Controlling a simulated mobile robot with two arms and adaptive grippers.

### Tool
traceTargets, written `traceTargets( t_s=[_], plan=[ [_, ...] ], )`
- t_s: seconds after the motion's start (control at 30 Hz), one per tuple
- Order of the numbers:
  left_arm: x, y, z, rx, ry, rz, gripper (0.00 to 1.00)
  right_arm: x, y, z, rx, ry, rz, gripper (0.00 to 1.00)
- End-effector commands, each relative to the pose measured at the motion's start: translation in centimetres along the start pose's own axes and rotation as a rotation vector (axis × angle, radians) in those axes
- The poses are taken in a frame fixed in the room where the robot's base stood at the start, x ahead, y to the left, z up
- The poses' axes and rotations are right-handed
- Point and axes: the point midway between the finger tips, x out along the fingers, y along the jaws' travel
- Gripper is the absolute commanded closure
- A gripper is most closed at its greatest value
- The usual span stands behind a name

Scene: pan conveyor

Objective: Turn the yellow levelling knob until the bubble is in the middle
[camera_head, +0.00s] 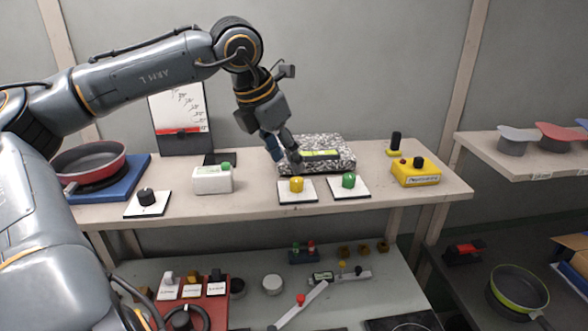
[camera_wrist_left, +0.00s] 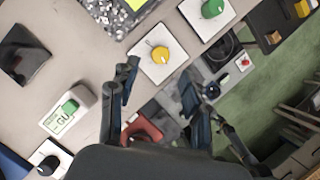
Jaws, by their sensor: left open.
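The yellow knob (camera_head: 296,184) sits on a white square plate near the front edge of the upper table. It also shows in the left wrist view (camera_wrist_left: 160,54), beyond my fingertips. A speckled block (camera_head: 342,163) stands behind it with a yellow-green level strip (camera_head: 322,153) on top. The strip is small and I cannot tell where its bubble is. My left gripper (camera_head: 284,157) points down above and behind the yellow knob, at the speckled block's left side. In the left wrist view its fingers (camera_wrist_left: 160,84) are apart, with nothing between them. My right gripper is not in view.
A green knob (camera_head: 348,180) stands just right of the yellow one. A white box with a green button (camera_head: 212,180) and a black knob (camera_head: 147,196) are to the left. A yellow box (camera_head: 415,173) is to the right. A pan (camera_head: 88,160) stands far left.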

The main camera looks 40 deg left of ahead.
Motion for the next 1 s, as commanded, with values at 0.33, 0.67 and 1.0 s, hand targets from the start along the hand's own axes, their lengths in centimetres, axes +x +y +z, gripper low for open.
traceTargets(
  t_s=[0.33, 0.67, 1.0],
  plan=[
    [5.1, 0.0, 0.0, -0.001, 0.001, -0.002, 0.52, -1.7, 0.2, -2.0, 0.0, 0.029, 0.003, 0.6],
    [5.9, 0.0, 0.0, -0.001, -0.002, -0.001, 0.52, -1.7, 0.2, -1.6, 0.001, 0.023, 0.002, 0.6],
    [5.8, 0.0, 0.0, -0.001, -0.002, -0.001, 1.0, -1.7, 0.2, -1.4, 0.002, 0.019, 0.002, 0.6]
  ],
)
